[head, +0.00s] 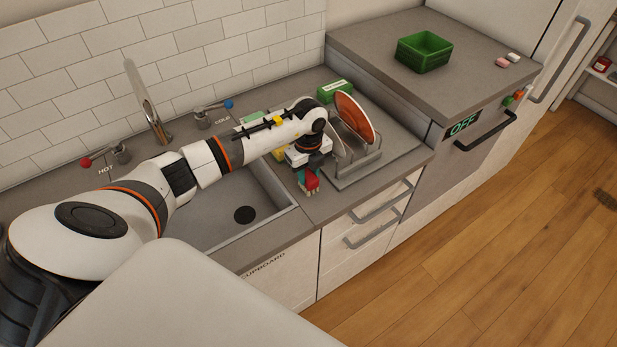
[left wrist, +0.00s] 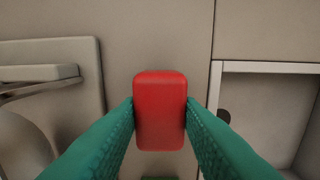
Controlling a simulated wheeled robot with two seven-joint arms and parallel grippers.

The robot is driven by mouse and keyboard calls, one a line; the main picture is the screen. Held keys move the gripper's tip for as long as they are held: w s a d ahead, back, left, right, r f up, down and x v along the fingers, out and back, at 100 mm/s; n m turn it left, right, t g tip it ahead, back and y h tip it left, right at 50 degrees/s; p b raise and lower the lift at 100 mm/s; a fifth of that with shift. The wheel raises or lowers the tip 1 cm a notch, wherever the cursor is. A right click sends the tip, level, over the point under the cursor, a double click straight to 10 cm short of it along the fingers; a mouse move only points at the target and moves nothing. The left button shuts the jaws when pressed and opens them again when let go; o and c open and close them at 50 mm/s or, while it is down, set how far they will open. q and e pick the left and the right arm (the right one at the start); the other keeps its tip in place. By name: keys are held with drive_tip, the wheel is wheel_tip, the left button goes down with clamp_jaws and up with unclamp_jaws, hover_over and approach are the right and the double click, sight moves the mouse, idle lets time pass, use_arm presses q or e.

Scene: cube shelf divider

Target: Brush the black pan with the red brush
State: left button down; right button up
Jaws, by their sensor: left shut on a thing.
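The red brush (head: 312,182) is between the green fingers of my left gripper (head: 308,180), above the counter between the sink and the dish rack. In the left wrist view the red block of the brush (left wrist: 160,110) fills the space between both fingers, and my left gripper (left wrist: 160,122) is shut on it. Whether the brush touches the counter is hard to tell. I cannot make out a black pan in either view. My right gripper is not in view.
The sink (head: 222,232) lies left of the gripper. A dish rack (head: 358,170) holding an orange-red plate (head: 355,118) and other dishes stands to the right. A green box (head: 335,91) is behind. A green crate (head: 424,52) sits on the higher counter.

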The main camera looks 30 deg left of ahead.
sight(309, 175)
use_arm(q)
drive_tip(key=shift+r, duration=0.1)
drive_tip(key=shift+r+p, duration=1.95)
drive_tip(key=shift+r, duration=0.45)
